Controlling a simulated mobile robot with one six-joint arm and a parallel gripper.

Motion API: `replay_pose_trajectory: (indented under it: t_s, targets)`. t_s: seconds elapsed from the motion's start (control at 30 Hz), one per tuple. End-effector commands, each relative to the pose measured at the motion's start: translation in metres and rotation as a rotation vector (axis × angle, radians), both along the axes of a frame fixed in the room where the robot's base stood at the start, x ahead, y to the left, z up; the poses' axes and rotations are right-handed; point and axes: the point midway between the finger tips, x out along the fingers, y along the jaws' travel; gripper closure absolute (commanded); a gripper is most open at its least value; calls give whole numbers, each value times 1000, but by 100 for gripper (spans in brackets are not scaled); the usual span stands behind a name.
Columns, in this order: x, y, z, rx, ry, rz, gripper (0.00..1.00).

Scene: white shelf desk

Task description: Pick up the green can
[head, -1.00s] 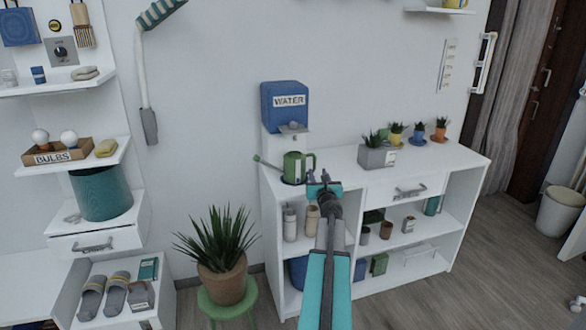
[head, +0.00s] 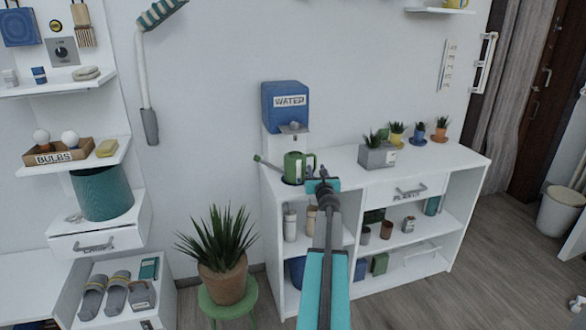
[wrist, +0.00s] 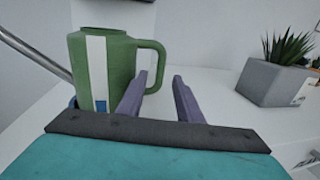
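The green can (head: 296,166) is a watering can with a long spout to the left and a loop handle to the right. It stands upright on the white shelf desk, below the blue water dispenser. In the wrist view the green can (wrist: 105,68) shows a white stripe with a blue patch. My gripper (head: 322,180) is just in front and right of it. In the wrist view my gripper (wrist: 160,85) has its two purple fingers apart. The left finger overlaps the can's right side near the handle; the right finger is right of the handle. Whether they touch cannot be told.
A grey planter (head: 377,156) stands right of the can, with small potted plants (head: 419,133) beyond it. The blue water dispenser (head: 286,106) is behind the can. A large potted plant (head: 222,270) sits on a green stool at the front left. Bare desk top lies between can and planter.

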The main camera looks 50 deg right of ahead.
Motion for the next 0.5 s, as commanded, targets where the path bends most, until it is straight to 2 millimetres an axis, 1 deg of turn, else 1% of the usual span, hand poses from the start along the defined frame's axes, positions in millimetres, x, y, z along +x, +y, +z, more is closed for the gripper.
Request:
replay_pose_trajectory:
  t_s: [0.03, 0.2, 0.5]
  targets:
    - [5, -5, 2, 0, 0, 0, 67]
    - [16, -15, 4, 0, 0, 0, 67]
    - [28, -29, 4, 1, -1, -1, 67]
